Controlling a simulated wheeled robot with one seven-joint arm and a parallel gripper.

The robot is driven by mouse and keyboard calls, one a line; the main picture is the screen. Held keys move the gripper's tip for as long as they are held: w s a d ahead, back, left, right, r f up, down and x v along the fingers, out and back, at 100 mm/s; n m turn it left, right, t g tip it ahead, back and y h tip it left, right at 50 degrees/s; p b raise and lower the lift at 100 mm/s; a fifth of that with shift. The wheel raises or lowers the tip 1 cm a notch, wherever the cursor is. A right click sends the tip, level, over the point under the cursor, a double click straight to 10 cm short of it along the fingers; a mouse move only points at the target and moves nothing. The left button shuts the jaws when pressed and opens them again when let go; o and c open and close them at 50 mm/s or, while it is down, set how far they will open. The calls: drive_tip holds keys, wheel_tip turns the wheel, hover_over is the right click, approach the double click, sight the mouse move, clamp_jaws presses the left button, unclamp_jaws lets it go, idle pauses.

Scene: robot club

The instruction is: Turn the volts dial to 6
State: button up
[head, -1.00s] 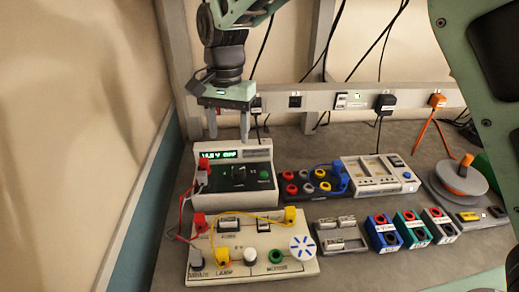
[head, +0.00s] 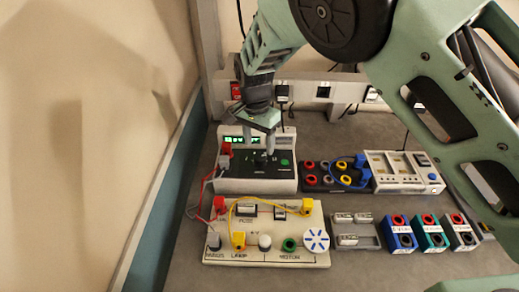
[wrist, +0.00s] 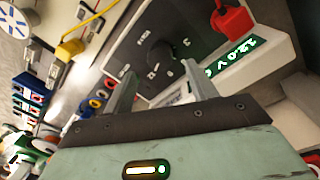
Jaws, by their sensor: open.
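The power supply (head: 230,184) is a pale box with a black sloped front panel and a lit green display (head: 240,140). In the wrist view the display (wrist: 238,56) appears to read 12.0 V. The volts dial (wrist: 160,62) is a dark round knob on the black panel, hard to make out against it. My gripper (head: 264,156) points down at the panel, hiding much of the dial in the head view. In the wrist view my gripper (wrist: 159,70) is open, its two fingers on either side of the dial; I cannot tell whether they touch it.
A red plug (head: 225,150) sits at the supply's left. In front is a pale circuit board (head: 265,255) with red and yellow wires. Coloured sockets (head: 325,180) and a grey meter unit (head: 400,165) stand to the right. A wall lies close on the left.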

sight(260, 156)
drive_tip(key=shift+s+d+f+p, duration=0.1)
drive_tip(key=shift+f+p, duration=0.5)
drive_tip(key=shift+f, duration=1.95)
drive_tip(key=c, duration=1)
